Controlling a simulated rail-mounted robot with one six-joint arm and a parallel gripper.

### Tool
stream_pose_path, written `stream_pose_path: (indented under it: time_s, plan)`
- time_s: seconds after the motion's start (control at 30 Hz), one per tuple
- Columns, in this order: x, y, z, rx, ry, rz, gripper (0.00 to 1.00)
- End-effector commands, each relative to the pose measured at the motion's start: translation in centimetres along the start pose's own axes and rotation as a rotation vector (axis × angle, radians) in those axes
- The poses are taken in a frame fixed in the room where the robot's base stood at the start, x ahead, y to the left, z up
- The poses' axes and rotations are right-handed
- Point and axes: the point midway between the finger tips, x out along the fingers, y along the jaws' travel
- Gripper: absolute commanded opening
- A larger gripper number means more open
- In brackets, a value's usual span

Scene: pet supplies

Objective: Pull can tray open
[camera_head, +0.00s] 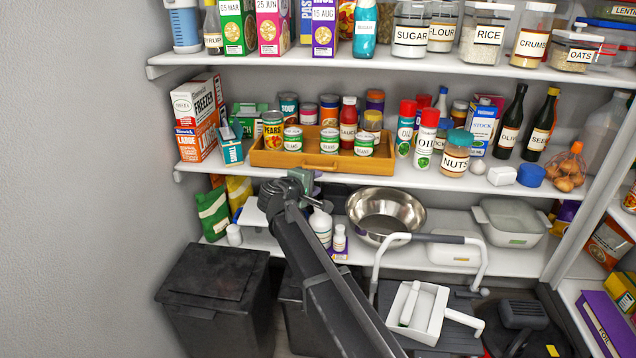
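The wooden can tray (268,161) sits on the middle shelf, left of centre, with its front wall near the shelf's front edge. Several cans stand in it, among them a can labelled pears (273,131) and short white-labelled cans (329,142). A red bottle (348,118) stands at or behind its back edge. My gripper (305,177) is just below and in front of the middle of the tray's front wall. I cannot tell whether the gripper touches the tray or is open.
A small blue box (230,149) stands close to the tray's left end. Oil spray cans (425,140) and a nuts jar (455,157) stand to the right. Below are a metal bowl (386,212) and a white bottle (320,226) near my arm.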

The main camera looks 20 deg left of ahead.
Motion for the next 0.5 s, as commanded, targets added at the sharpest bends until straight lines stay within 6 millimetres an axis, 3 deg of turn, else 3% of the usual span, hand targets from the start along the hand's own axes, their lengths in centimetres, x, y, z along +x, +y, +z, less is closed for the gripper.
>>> stream_pose_path:
  time_s: [0.03, 0.1, 0.3, 0.5]
  plan:
    - [-0.7, -0.1, -2.6, -0.03, 0.031, 0.035, 0.39]
    - [-1.7, 0.2, -4.1, -0.056, 0.056, 0.067, 0.39]
    - [-1.2, 0.4, -4.2, -0.061, 0.058, 0.074, 0.39]
    - [3.0, 0.5, -4.5, -0.06, 0.056, 0.073, 0.39]
